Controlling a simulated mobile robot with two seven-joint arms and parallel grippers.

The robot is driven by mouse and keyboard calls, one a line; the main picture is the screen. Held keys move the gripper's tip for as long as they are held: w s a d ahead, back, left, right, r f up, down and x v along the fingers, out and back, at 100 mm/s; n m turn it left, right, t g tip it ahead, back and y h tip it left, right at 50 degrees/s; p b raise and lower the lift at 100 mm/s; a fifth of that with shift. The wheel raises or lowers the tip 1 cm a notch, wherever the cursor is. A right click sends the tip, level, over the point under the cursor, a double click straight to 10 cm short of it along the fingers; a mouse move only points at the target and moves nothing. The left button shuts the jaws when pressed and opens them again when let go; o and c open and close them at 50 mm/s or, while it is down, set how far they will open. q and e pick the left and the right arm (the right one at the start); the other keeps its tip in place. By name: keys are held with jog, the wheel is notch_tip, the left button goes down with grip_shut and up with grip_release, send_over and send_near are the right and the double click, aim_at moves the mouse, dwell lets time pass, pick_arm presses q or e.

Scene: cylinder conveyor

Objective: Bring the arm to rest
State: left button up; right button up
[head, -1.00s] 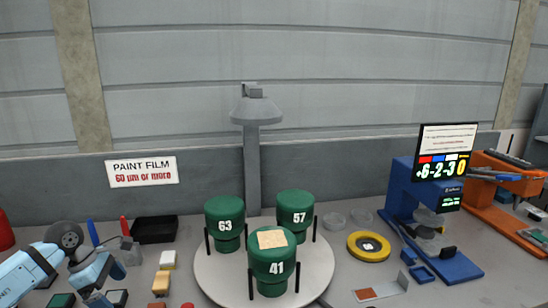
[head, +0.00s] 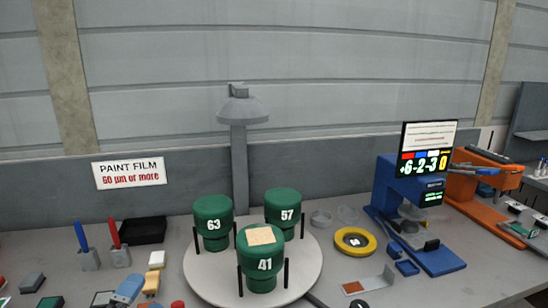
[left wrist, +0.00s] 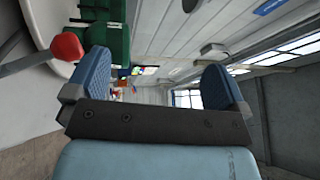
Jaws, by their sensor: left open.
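My left gripper shows only in part at the bottom left of the head view (head: 128,290), as a light-blue piece at the lower picture edge. In the left wrist view the left gripper (left wrist: 152,85) has its two blue fingers wide apart with nothing between them. The wrist view is turned on its side; a red knob (left wrist: 66,46) and dark green shapes (left wrist: 108,40) lie beside the fingers. My right gripper is in neither view.
Green cylinders 63 (head: 212,220), 57 (head: 284,212) and 41 (head: 262,262) stand on a white round table (head: 205,280). A blue gauge stand (head: 385,185) and a yellow ring (head: 368,247) are right. Small blocks and a black tray (head: 143,231) are left.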

pick_arm(q)
jog(key=s+a+f+n+g+y, duration=0.4)
jog(key=s+f+n+g+y, duration=0.4)
jog(key=s+f+n, duration=0.5)
jog(key=s+d+f+n+g+h, duration=0.2)
jog(key=s+n+g, duration=0.15)
jog(key=s, duration=0.25)
jog(key=s+d+f+n+g+h, duration=0.1)
jog(key=s+n+g+h, duration=0.1)
jog(key=s+g, duration=0.4)
jog(key=w+d+f+m+t+h+p, duration=0.1)
jog(key=w+d+t+h+p, duration=0.1)
jog(key=w+d+t+p, duration=0.2)
jog(key=d+t+p, duration=0.3)
jog(key=t+p, duration=0.1)
jog(key=p, duration=0.4)
jog(key=shift+w+f+t+h, duration=0.3)
jog(key=shift+w+f+t, duration=0.05)
jog(key=shift+w+f, duration=0.05)
